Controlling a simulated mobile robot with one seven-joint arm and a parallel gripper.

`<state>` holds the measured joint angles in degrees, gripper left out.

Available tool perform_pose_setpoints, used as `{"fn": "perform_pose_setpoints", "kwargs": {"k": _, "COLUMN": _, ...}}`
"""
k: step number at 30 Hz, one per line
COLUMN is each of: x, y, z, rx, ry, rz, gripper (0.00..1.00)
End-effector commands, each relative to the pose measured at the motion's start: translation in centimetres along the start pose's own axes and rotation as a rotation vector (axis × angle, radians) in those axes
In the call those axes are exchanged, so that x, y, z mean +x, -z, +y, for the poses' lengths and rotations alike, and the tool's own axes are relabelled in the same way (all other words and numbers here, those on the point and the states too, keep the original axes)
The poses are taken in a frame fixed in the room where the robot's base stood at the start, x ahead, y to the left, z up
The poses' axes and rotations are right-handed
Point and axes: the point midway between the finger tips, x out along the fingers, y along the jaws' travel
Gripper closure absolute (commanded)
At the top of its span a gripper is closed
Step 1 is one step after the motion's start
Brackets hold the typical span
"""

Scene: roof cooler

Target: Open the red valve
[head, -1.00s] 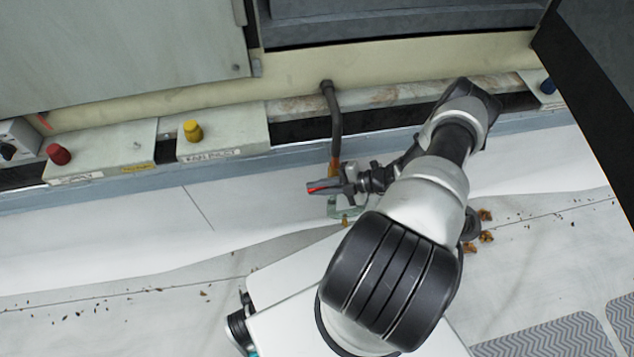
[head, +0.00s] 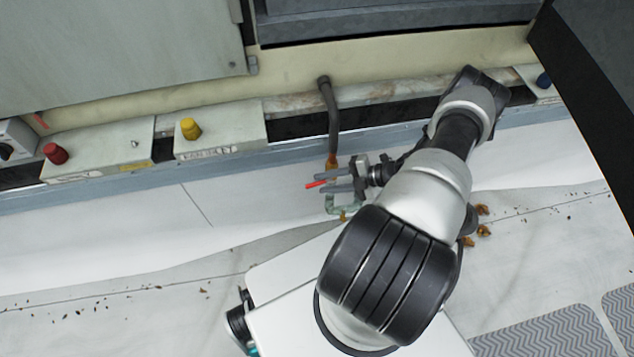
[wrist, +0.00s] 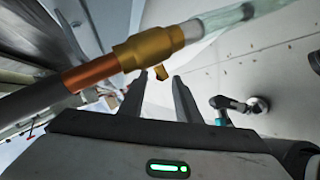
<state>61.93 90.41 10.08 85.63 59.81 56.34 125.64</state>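A thin red lever-like piece (head: 316,184) shows in the head view beside the lower end of the hanging pipe; I take it for the valve handle, but its joint to the pipe is hidden. My gripper (wrist: 159,77) is open, its two dark fingers apart with nothing seen clamped. In the head view my gripper (head: 326,182) is right at the red piece, fingers pointing left; contact cannot be told. In the wrist view a brass fitting (wrist: 148,46) crosses just beyond the fingertips, between a copper section (wrist: 92,73) and a clear greenish tube (wrist: 226,19). No red handle is clear there.
The dark pipe (head: 332,115) comes down from the cream ledge. Boxes at left carry a red knob (head: 55,153) and a yellow knob (head: 190,128); a blue knob (head: 544,83) is at right. The pale floor left of my gripper is mostly clear.

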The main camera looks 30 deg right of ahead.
Motion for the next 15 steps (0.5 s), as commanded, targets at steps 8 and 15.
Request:
{"fn": "perform_pose_setpoints", "kwargs": {"k": 8, "x": -7.2, "y": -0.1, "z": 0.1, "rx": -0.001, "ry": 0.002, "rz": -0.004, "gripper": 0.70}}
{"fn": "perform_pose_setpoints", "kwargs": {"k": 15, "x": -11.7, "y": 0.0, "z": 0.0, "rx": -0.001, "ry": 0.001, "rz": -0.002, "gripper": 0.70}}
